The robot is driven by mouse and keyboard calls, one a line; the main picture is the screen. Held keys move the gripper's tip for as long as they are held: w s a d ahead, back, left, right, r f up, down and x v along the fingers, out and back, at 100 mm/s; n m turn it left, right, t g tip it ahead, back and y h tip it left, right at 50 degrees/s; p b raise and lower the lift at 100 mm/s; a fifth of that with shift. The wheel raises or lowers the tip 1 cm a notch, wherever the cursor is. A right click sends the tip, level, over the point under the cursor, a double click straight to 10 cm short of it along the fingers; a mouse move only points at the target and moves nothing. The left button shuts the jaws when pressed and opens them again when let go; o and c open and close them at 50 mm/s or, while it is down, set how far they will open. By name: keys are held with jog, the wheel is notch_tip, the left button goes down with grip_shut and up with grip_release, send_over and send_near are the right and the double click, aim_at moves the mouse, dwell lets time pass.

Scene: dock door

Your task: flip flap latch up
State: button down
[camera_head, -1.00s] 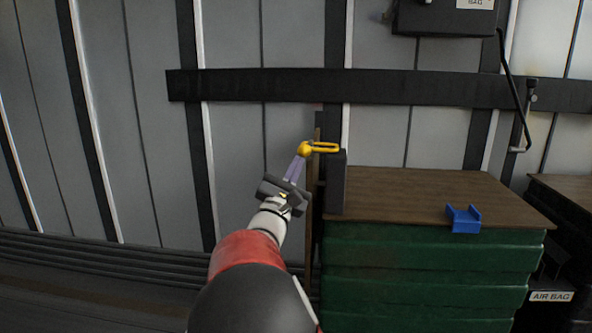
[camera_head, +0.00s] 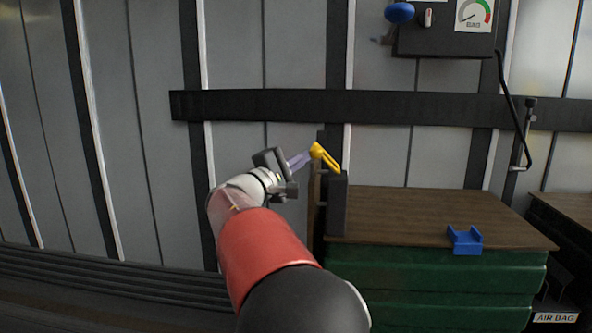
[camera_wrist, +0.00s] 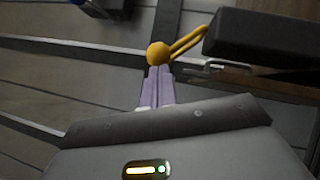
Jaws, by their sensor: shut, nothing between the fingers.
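The yellow flap latch is a ball knob (camera_head: 317,150) on a narrow loop handle (camera_head: 329,163). The loop slopes from the knob at upper left down to the top of a dark post (camera_head: 337,205). In the wrist view the knob (camera_wrist: 159,54) sits right at my fingertips, and the loop (camera_wrist: 188,42) runs up and right to a dark block. My gripper (camera_head: 307,158) is shut, with its pale purple fingers together and empty. The fingertips are just below and left of the knob and appear to touch it. The loop's joint at the post is not clear.
Right of the post is a green crate stack (camera_head: 430,290) with a brown top, bearing a blue cradle (camera_head: 465,240). A dark rail (camera_head: 420,108) crosses the wall behind. A control box (camera_head: 445,35) hangs at upper right. Free room lies left of the post.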

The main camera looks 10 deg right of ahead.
jog(key=s+d+r+m+g+y+p, duration=0.1)
jog(key=d+r+m+g+y, duration=0.1)
jog(key=d+r+m+y, duration=0.2)
jog(key=shift+s+d+r+m+g, duration=0.35)
jog(key=shift+d+r+m, duration=0.2)
jog(key=shift+m, duration=1.05)
jog(key=shift+p, duration=0.35)
